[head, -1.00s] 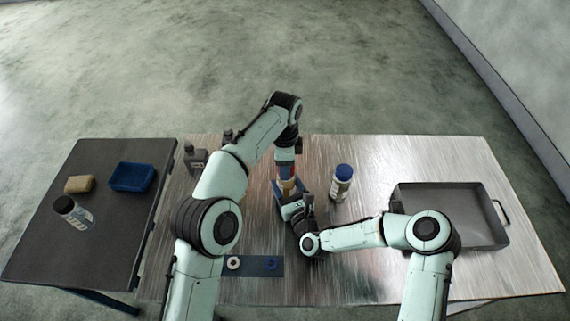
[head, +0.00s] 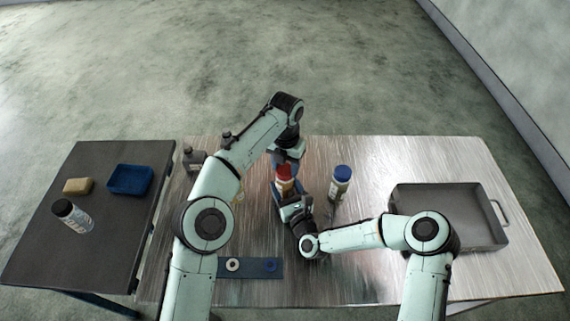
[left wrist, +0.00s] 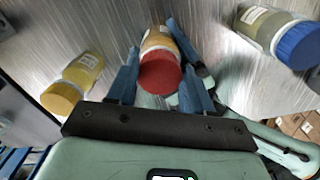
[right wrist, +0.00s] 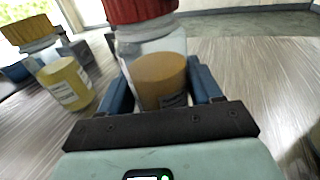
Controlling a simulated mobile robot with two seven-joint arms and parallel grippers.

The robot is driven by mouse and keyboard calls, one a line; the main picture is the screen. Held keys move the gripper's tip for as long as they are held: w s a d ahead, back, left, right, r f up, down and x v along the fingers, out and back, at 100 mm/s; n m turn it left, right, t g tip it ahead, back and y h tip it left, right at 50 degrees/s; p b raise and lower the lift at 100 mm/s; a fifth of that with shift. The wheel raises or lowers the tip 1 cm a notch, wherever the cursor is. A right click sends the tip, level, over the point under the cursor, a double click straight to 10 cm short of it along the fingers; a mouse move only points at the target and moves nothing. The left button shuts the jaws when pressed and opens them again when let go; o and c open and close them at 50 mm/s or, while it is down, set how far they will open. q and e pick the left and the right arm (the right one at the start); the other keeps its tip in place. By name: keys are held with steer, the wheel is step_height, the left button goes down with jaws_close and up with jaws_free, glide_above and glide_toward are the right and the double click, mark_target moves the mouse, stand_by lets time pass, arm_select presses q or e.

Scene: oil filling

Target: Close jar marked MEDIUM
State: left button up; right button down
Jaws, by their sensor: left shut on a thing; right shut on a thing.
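A clear jar with brownish content (right wrist: 160,80) stands upright in front of my right gripper (head: 288,198), whose fingers are closed around its sides. Its label is too blurred to read. A red lid (head: 284,171) sits at the jar's mouth; it also shows in the left wrist view (left wrist: 160,73) and right wrist view (right wrist: 138,10). My left gripper (head: 287,160) comes from above, its blue fingers on either side of the red lid. I cannot tell how tightly the lid is seated.
A blue-lidded jar (head: 341,180) stands just right. A yellow-lidded jar (left wrist: 75,82) stands on the other side. The left table holds a sponge (head: 78,186), blue dish (head: 130,180) and bottle (head: 73,216).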

stand_by(0.3)
arm_select(q)
steer(key=o, duration=1)
steer(key=shift+c, duration=0.3)
